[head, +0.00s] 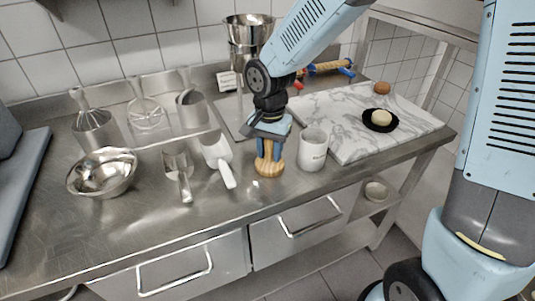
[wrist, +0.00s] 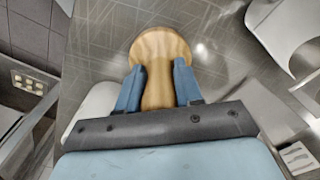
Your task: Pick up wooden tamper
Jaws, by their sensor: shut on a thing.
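The wooden tamper (head: 268,166) stands upright on the steel counter, between a white scoop and a white mug. It is light wood with a wide rounded base. My gripper (head: 269,142) comes down from above and is shut on its upper part. In the wrist view the tamper (wrist: 158,85) sits between the two blue fingers of my gripper (wrist: 159,88), which touch or nearly touch its sides. The tamper's top is hidden by the gripper in the head view. Its base appears to be on the counter; a small lift cannot be ruled out.
A white mug (head: 312,149) stands close on the right, and a white scoop (head: 218,158) lies close on the left. A metal scoop (head: 178,170) and steel bowl (head: 103,172) are farther left. A marble board (head: 345,113) lies behind right. The counter's front edge is near.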

